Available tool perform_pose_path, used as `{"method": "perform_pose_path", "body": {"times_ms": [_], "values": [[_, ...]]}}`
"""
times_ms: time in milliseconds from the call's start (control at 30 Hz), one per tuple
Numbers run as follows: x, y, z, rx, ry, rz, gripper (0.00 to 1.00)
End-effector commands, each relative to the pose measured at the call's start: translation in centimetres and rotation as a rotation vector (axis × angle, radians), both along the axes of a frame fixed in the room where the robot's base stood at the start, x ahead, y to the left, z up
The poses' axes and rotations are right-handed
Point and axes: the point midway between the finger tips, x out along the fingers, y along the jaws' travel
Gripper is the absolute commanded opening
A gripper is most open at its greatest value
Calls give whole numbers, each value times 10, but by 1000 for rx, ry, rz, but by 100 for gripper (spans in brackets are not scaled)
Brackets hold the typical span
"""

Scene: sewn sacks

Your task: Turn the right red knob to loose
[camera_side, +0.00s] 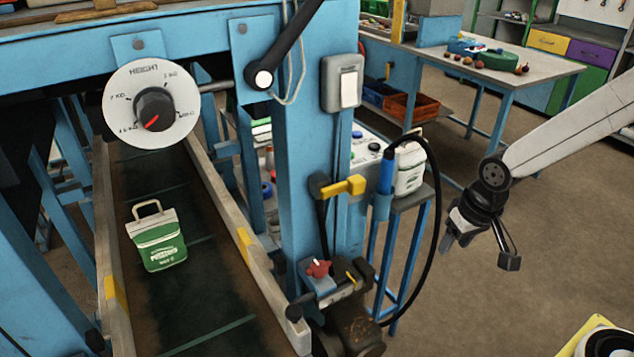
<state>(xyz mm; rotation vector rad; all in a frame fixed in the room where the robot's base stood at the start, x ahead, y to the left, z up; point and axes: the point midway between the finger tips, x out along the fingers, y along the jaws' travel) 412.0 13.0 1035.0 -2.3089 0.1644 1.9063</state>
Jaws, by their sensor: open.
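A small red knob (318,268) sits on top of a grey-blue box at the foot of the blue post, beside the conveyor's near end. A white mark shows on it, but any lettering around it is too small to read. I can make out only one such red knob. My gripper (481,250) is open and empty, in the air to the right of the knob and well apart from it. Its two fingers point downward.
A black cable (437,215) loops between the post and my gripper. A yellow lever (343,187) juts from the post above the knob. A height dial (151,108) hangs at upper left. A green-and-white sack (158,240) lies on the conveyor belt (205,300).

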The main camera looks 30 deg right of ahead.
Motion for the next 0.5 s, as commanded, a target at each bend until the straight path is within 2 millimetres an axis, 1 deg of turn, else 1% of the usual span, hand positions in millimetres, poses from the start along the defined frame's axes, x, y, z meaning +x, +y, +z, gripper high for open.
{"method": "perform_pose_path", "body": {"times_ms": [200, 500], "values": [[26, 20, 0, 39, 55, -220, 54], [57, 53, -1, 63, 126, -553, 54]]}}
